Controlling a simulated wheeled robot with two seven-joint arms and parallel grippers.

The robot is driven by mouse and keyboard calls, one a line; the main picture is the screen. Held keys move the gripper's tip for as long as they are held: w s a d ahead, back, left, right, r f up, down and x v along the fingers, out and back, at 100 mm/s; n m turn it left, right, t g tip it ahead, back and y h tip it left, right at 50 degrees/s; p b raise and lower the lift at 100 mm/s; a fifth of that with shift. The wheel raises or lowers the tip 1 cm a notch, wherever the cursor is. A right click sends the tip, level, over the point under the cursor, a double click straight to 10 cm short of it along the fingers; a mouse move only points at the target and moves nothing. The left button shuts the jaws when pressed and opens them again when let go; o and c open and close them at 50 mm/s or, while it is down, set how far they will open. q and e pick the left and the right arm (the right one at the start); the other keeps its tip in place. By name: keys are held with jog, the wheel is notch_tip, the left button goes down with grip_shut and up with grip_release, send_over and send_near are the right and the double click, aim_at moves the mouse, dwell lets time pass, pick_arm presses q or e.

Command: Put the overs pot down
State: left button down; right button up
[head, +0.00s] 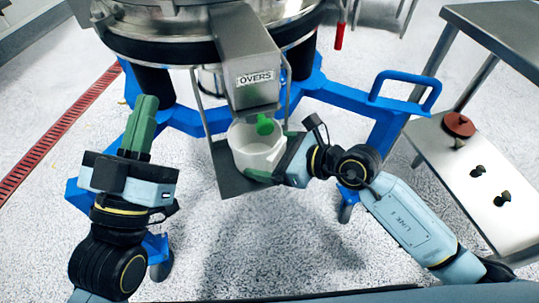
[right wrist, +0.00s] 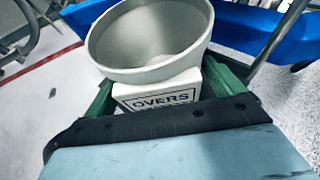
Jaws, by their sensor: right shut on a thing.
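The overs pot (head: 246,146) is a white, open-topped pot under the metal spout labelled OVERS (head: 252,79) in the head view. It is over or on a small grey metal shelf (head: 228,180) hanging below the spout; I cannot tell whether its base touches. My right gripper (head: 262,151) is shut on the pot from the right, one green finger on each side. In the right wrist view the pot (right wrist: 150,68) is upright and looks empty, its OVERS label between the fingers. My left gripper (head: 143,122) is empty at the left, its green fingers together and pointing up.
The round sifter body (head: 165,25) stands above on a blue wheeled frame (head: 330,91) with a looped handle. A steel table (head: 500,205) at the right has a lower shelf with a red-brown lid and two small dark knobs. The floor in front is clear.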

dwell(0.3)
jog(key=shift+f, duration=0.2)
jog(key=o, duration=0.7)
jog(key=shift+r, duration=0.1)
